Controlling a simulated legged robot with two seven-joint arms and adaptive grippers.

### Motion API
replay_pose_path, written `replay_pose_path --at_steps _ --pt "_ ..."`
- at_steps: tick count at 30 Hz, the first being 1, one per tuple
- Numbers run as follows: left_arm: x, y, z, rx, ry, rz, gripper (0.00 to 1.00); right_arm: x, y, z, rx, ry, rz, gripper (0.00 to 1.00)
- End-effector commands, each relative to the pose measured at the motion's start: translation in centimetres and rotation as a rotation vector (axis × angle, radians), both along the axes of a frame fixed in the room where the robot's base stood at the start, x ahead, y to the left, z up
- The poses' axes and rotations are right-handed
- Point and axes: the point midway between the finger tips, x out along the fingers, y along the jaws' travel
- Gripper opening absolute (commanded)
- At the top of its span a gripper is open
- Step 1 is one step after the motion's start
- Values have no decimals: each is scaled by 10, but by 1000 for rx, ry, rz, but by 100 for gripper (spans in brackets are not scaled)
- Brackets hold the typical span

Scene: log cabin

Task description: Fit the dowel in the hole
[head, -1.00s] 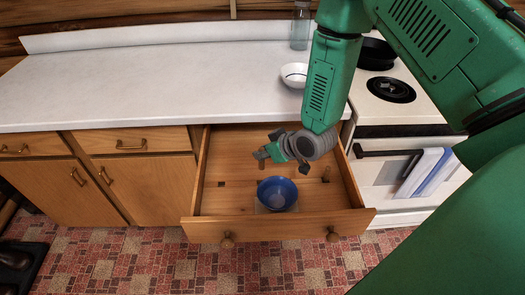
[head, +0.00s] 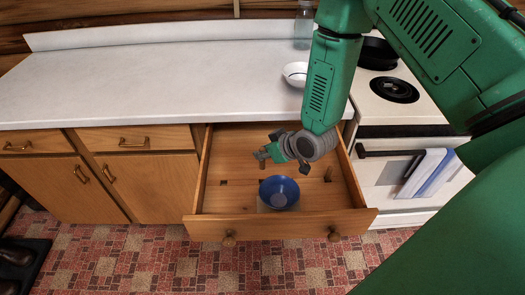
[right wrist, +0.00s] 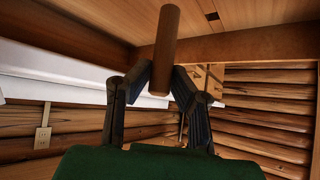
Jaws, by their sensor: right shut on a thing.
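In the right wrist view the dowel (right wrist: 166,45) sticks out past the fingertips (right wrist: 160,78) of that gripper. A small dark square hole (head: 223,183) shows in the drawer floor, below and left of the dowel. In the right wrist view a dark hole (right wrist: 212,16) lies right of the dowel's end, and the two appear apart. My left gripper is not in view.
A blue bowl (head: 279,191) sits in the drawer, just below the gripper. A small brown peg-like piece (head: 328,174) is on the drawer's right side. The white counter (head: 150,85) holds a white bowl (head: 295,74) and a glass jar (head: 303,28). The stove (head: 405,120) stands right.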

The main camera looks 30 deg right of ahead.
Motion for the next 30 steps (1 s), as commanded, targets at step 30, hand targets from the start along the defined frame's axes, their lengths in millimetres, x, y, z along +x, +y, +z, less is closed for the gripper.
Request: replay_pose_path --at_steps 30 --pt "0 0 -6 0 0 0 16 0 0 -10 0 0 0 0"
